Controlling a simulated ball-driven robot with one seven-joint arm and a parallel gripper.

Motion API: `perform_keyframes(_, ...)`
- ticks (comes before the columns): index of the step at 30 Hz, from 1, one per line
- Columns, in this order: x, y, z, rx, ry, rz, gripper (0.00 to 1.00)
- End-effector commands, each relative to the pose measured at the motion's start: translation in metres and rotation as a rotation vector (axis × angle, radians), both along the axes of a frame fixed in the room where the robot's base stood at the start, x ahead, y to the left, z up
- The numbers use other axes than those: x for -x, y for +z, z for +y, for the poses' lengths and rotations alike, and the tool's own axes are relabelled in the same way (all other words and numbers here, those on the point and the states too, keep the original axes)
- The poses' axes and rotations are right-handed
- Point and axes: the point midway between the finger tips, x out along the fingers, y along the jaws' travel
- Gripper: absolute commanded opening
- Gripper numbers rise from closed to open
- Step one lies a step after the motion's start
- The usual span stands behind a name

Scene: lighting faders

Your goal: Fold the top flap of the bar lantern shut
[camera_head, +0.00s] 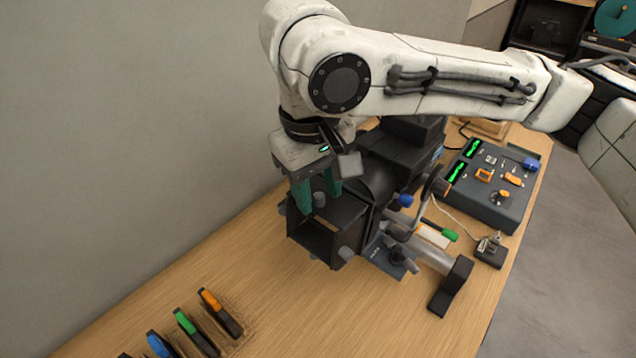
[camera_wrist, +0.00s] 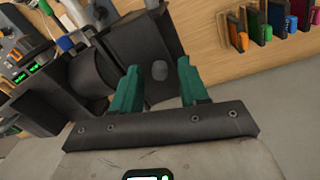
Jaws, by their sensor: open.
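The bar lantern (camera_head: 378,183) is a dark, boxy lamp on the wooden table, its square front opening facing the lower left. Its top flap (camera_head: 342,209) is a dark plate that appears to stick out forward above the opening, with a grey knob (camera_head: 319,199) on it. In the wrist view, the flap (camera_wrist: 142,47) lies beyond the fingertips, and a grey knob (camera_wrist: 184,70) shows near the right finger. My gripper (camera_head: 319,192) has teal fingers pointing down, spread apart just above the flap. It is open (camera_wrist: 160,80) and holds nothing; I cannot tell whether it touches the flap.
A control box (camera_head: 490,185) with green displays stands at the right. Tools and a dark clamp-like piece (camera_head: 451,287) lie beside the lantern. Several coloured faders (camera_head: 221,310) stand at the lower left. A grey wall (camera_head: 130,130) runs behind; the table's front middle is clear.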

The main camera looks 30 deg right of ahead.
Motion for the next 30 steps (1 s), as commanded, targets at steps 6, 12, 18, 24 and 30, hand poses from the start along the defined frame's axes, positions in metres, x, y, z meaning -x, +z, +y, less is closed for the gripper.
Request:
perform_keyframes(6, 0.0001, -0.0013, -0.0001, 0.000, 0.000, 0.000, 0.44)
perform_keyframes(12, 0.0000, -0.0011, -0.0002, 0.001, 0.000, 0.000, 0.30)
perform_keyframes(18, 0.0000, -0.0010, -0.0002, 0.001, 0.000, 0.000, 0.11)
perform_keyframes(24, 0.0000, -0.0009, -0.0002, 0.001, 0.000, 0.000, 0.00)
perform_keyframes(30, -0.0002, -0.0005, -0.0005, -0.007, -0.001, 0.002, 0.00)
